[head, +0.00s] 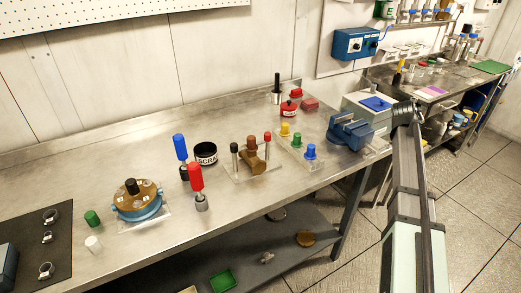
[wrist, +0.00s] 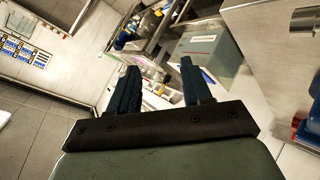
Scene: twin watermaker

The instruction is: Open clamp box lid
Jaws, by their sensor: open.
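A light grey box (head: 368,110) with a blue patch on top stands at the right end of the near bench in the head view. It looks like the clamp box, and its lid appears shut. My arm passes close to its right side in that view. In the wrist view, my gripper (wrist: 160,66) is open, with two dark blue fingers apart and nothing between them. A grey-green box (wrist: 207,52) shows beyond the right finger; I cannot tell if it is the same box. My fingertips are not clear in the head view.
A blue vise (head: 350,130) stands beside the grey box. Colored pegs (head: 285,130), a brown valve-like part (head: 253,155) and a black round container (head: 206,154) stand farther left. A second bench (head: 440,92) with containers is at the right. Open floor (head: 480,190) lies near my arm.

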